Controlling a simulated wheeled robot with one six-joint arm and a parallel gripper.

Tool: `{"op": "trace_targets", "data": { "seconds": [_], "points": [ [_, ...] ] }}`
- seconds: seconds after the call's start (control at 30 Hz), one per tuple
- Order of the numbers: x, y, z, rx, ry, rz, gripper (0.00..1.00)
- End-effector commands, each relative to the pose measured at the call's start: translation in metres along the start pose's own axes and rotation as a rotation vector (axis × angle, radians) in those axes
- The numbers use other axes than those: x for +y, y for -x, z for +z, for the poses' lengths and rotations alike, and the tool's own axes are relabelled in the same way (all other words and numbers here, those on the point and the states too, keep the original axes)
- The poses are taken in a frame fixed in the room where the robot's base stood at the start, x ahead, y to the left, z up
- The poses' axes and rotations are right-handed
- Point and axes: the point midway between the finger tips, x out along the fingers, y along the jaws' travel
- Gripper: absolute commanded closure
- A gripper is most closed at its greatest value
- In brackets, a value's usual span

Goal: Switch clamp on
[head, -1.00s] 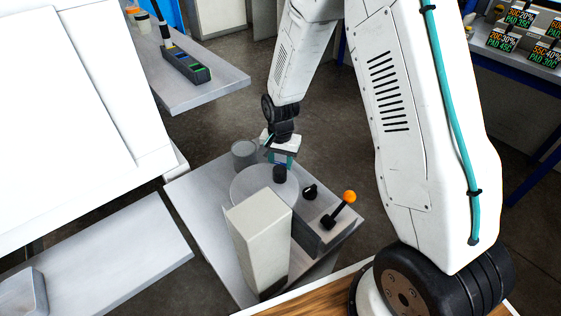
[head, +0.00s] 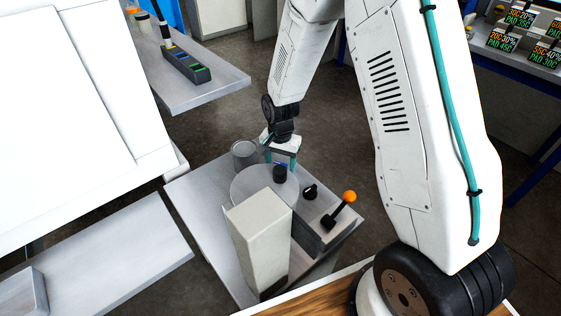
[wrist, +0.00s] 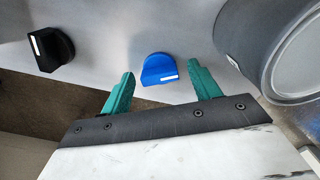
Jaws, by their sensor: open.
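A blue knob (wrist: 159,70) with a white mark stands on the grey panel in the wrist view, between my two teal fingers and just beyond their tips. My gripper (wrist: 162,80) is open and empty, with a gap on each side of the knob. In the head view my gripper (head: 281,160) hangs low over the far side of the bench machine, behind the black cylinder. The blue knob is mostly hidden there. I cannot tell which control is the clamp switch from any label.
A black knob (wrist: 50,48) is to the left and a grey pot (wrist: 295,60) to the right in the wrist view. The machine has a round plate (head: 250,184), a pale upright box (head: 258,235) and an orange-tipped lever (head: 349,196). A grey table (head: 95,245) stands left.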

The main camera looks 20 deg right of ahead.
Motion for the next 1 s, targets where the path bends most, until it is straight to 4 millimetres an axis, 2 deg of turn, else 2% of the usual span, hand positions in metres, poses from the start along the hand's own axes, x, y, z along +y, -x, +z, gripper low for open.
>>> {"op": "trace_targets", "data": {
  "seconds": [0.17,0.4,0.6,1.0],
  "points": [
    [0.000,0.008,0.000,0.001,0.000,-0.001,0.38],
    [-0.001,0.049,-0.001,0.003,0.000,-0.003,0.38],
    [0.000,0.073,0.000,0.001,0.000,-0.001,0.38],
    [0.000,0.078,0.000,0.000,0.000,0.000,0.38]
  ]
}}
